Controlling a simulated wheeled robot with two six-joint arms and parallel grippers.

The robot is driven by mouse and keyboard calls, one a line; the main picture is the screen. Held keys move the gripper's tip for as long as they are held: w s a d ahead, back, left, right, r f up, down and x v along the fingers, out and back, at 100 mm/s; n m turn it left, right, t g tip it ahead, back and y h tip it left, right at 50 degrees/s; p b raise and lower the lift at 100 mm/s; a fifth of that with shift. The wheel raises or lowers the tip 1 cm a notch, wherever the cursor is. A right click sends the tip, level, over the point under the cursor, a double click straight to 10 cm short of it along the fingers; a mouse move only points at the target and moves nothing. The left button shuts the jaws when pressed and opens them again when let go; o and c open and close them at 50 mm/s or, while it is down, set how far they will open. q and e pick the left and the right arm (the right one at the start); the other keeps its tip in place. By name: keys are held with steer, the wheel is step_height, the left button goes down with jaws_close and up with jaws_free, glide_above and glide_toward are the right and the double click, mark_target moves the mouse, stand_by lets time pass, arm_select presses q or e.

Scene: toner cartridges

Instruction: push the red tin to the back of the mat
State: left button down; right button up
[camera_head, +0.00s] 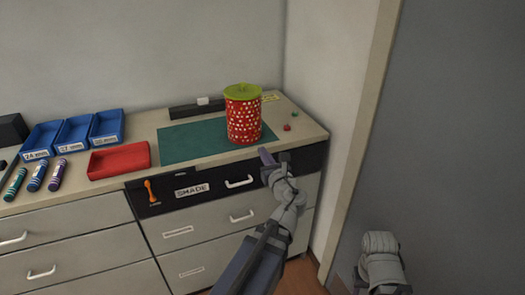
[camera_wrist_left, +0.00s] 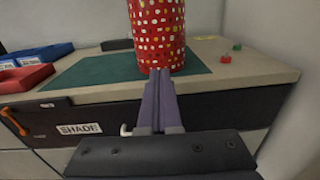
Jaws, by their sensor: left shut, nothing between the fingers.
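The red tin (camera_head: 244,120) has pale spots and a yellow-green lid. It stands upright on the right part of the green mat (camera_head: 187,141). The tin (camera_wrist_left: 158,32) also shows in the left wrist view, straight ahead of the fingers, with its top cut off. My left gripper (camera_head: 265,155) is shut and empty, just in front of the tin near the counter's front edge. In the left wrist view its fingers (camera_wrist_left: 160,85) point at the tin's base; I cannot tell whether they touch it. My right gripper does not show clearly; only a grey part of my right arm is at the lower right.
A red tray (camera_head: 119,161) lies left of the mat, with blue bins (camera_head: 73,133) and several cartridges (camera_head: 37,177) further left. A dark bar (camera_head: 196,108) stands behind the mat. Small red and green pieces (camera_head: 287,127) lie to the right, near the wall.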

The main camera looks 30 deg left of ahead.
mark_target(249, 130)
arm_select(q)
steer(key=x, duration=1.2)
steer(key=shift+w, duration=0.1)
steer(key=x, duration=1.1)
steer(key=shift+w+a, duration=0.2)
steer(key=shift+a, duration=0.05)
steer(key=shift+s, duration=0.1)
steer(key=v, duration=1.4)
